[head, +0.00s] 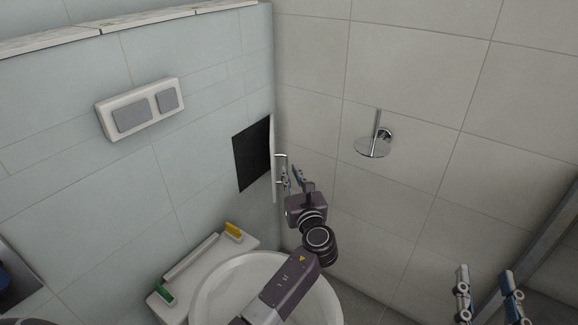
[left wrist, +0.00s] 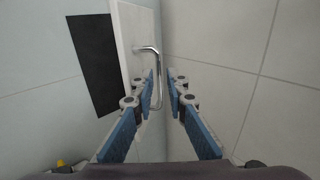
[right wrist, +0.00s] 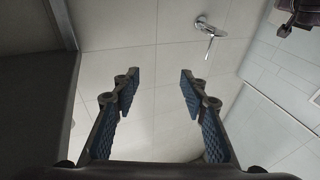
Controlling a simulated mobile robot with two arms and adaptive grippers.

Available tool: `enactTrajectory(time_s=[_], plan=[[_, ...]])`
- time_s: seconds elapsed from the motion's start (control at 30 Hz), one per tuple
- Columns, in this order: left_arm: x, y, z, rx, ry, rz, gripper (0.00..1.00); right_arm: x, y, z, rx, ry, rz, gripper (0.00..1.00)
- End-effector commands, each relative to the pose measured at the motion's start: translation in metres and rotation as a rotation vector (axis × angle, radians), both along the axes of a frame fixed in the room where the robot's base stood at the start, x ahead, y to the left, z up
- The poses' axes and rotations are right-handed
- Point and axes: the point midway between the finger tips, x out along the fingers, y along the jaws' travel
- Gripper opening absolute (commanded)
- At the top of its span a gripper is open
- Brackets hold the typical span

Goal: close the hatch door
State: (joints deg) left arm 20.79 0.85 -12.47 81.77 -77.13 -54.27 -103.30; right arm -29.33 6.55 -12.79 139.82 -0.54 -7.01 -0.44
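The hatch door (head: 273,160) stands swung out, nearly edge-on, beside the dark square opening (head: 252,153) in the left wall. In the left wrist view the white door (left wrist: 135,45) carries a chrome bar handle (left wrist: 157,75). My left gripper (head: 292,176) is at the handle; in its wrist view the open fingers (left wrist: 163,88) have the handle between them or just beyond, and I cannot tell whether they touch it. My right gripper (head: 488,280) is open and empty at the lower right, far from the door; its fingers (right wrist: 156,85) show wide apart in the right wrist view.
A toilet (head: 215,298) stands below the opening, with a yellow item (head: 233,229) and a green item (head: 165,294) on its ledge. A flush plate (head: 141,109) is on the left wall. A chrome fixture (head: 373,146) sticks out from the right wall.

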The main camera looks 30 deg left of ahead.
Motion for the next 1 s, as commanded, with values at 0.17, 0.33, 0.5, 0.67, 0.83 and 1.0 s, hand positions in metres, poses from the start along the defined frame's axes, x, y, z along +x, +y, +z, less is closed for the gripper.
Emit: enactTrajectory(time_s=[0.17, 0.33, 0.5, 0.67, 0.83, 1.0], plan=[[0.015, 0.013, -0.002, 0.000, 0.000, 0.000, 0.14, -0.008, 0.002, 0.031, 0.041, -0.152, 0.010, 0.40], [0.026, 0.023, -0.002, 0.001, 0.000, 0.000, 0.14, -0.020, 0.002, 0.056, 0.077, -0.276, 0.017, 0.40], [0.033, 0.029, -0.002, 0.000, 0.001, 0.000, 0.14, -0.029, 0.002, 0.073, 0.099, -0.357, 0.021, 0.40], [0.036, 0.031, -0.001, -0.001, 0.001, 0.000, 0.14, -0.033, 0.001, 0.079, 0.108, -0.388, 0.022, 0.40], [0.036, 0.032, 0.000, -0.001, 0.001, 0.000, 0.14, -0.034, 0.001, 0.081, 0.109, -0.393, 0.022, 0.40], [0.036, 0.032, -0.001, -0.001, 0.001, 0.000, 0.05, -0.034, 0.001, 0.080, 0.109, -0.391, 0.022, 0.40]])
